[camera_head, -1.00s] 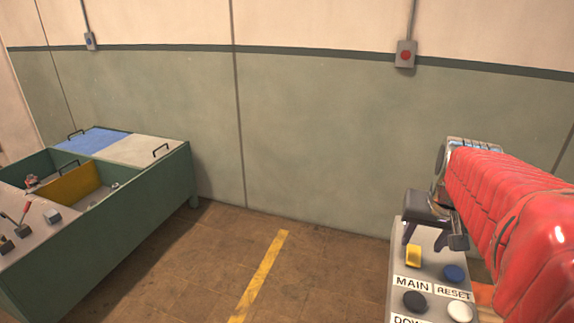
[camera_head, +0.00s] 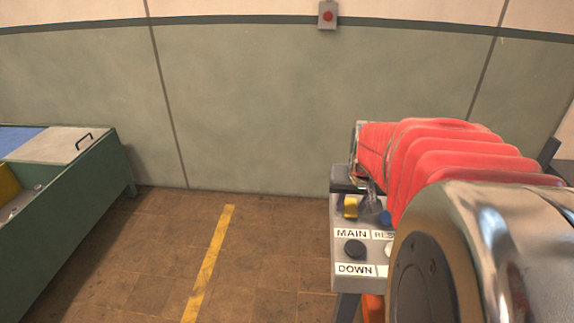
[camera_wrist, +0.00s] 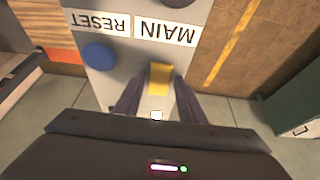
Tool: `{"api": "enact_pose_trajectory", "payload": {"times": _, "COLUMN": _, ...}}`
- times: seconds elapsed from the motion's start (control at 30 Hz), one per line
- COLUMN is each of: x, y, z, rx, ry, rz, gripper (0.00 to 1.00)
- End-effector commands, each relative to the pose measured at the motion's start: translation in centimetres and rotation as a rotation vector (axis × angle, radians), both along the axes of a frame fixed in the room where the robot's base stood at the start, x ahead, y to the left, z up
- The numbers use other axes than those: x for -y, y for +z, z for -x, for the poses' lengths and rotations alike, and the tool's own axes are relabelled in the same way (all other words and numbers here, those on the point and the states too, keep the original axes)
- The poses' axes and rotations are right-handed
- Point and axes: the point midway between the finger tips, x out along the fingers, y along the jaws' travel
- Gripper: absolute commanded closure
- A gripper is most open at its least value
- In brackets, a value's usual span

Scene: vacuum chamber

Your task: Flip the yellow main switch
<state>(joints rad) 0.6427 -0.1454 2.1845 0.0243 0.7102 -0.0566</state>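The yellow main switch (camera_head: 350,208) sits at the back left of the grey control panel (camera_head: 341,268), above the MAIN label (camera_head: 352,233). In the wrist view the picture is upside down, and the switch (camera_wrist: 159,76) shows between my two dark fingers. My gripper (camera_wrist: 157,84) is open, with one finger to each side of the switch. Whether either finger touches it I cannot tell. In the head view my gripper (camera_head: 354,194) is just behind the switch, partly hidden by my red-sleeved arm.
A blue button (camera_wrist: 99,57) is beside the switch, above the RESET label (camera_wrist: 100,22). A black button (camera_head: 355,249) is in front, above the DOWN label (camera_head: 354,269). A green bench (camera_head: 85,190) stands at left. The floor between is clear.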

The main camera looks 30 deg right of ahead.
Motion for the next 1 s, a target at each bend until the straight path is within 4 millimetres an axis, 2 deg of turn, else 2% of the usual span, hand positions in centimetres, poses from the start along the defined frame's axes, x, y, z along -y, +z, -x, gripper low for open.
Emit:
{"api": "enact_pose_trajectory", "payload": {"times": 0.07, "x": 0.0, "y": 0.01, "z": 0.0, "rx": 0.0, "ry": 0.0, "rz": 0.0, "gripper": 0.69}}
{"api": "enact_pose_trajectory", "payload": {"times": 0.43, "x": -0.06, "y": 0.03, "z": -0.04, "rx": 0.001, "ry": 0.0, "rz": -0.001, "gripper": 0.95}}
{"api": "enact_pose_trajectory", "payload": {"times": 0.67, "x": -0.03, "y": 0.06, "z": -0.19, "rx": -0.017, "ry": 0.001, "rz": -0.014, "gripper": 0.96}}
{"api": "enact_pose_trajectory", "payload": {"times": 1.0, "x": 0.24, "y": 0.2, "z": -0.7, "rx": -0.141, "ry": 0.003, "rz": -0.099, "gripper": 0.96}}
